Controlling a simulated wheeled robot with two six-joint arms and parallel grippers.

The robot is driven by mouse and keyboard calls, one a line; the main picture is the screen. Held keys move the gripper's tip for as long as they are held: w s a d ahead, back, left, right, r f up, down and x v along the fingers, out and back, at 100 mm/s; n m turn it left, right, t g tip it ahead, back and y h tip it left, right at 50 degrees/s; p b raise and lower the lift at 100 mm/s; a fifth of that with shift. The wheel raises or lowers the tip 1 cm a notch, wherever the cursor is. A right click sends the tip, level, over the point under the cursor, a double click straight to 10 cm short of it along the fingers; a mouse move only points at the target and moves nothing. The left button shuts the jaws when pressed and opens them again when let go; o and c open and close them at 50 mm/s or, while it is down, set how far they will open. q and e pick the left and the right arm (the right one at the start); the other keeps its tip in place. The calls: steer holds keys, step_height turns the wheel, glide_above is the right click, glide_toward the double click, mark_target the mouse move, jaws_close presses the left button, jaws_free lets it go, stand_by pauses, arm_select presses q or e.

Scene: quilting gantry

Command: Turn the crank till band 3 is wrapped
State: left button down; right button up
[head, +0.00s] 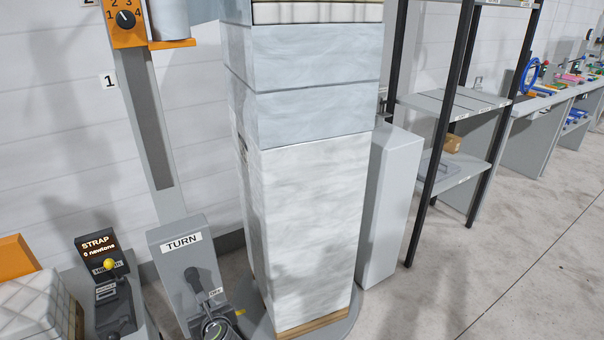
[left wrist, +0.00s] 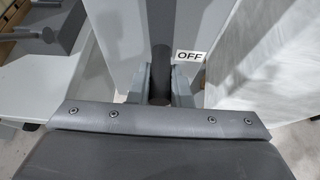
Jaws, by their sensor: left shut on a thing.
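The crank stands on a grey panel marked TURN (head: 181,243) at the lower middle of the head view. My left gripper (head: 207,299) is at the crank, beside the OFF label (head: 216,292). In the left wrist view its fingers (left wrist: 160,88) are shut on the dark crank handle (left wrist: 160,62). The tall load (head: 303,220) stands right of the panel. Its upper part has bluish film (head: 310,110) in stacked bands; the lower part is whiter. A cream strip shows at the top edge. Which band is number 3 is unclear. My right gripper is not in view.
A STRAP unit (head: 103,262) reading 0 newtons stands at lower left. A grey box post (head: 390,200) and shelving (head: 455,105) are right of the load. Floor at right is clear.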

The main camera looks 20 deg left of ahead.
arm_select(q)
steer(key=shift+a+r, duration=0.4)
steer(key=shift+s, duration=0.15)
steer(key=s+a+r+p, duration=0.1)
steer(key=s+a+p, duration=0.2)
steer(key=s+p, duration=0.1)
steer(key=shift+s+a+r, duration=0.3)
steer(key=shift+s+r, duration=0.1)
steer(key=shift+s, duration=0.05)
stand_by(0.6)
steer(key=shift+s, duration=0.1)
steer(key=shift+r, duration=0.1)
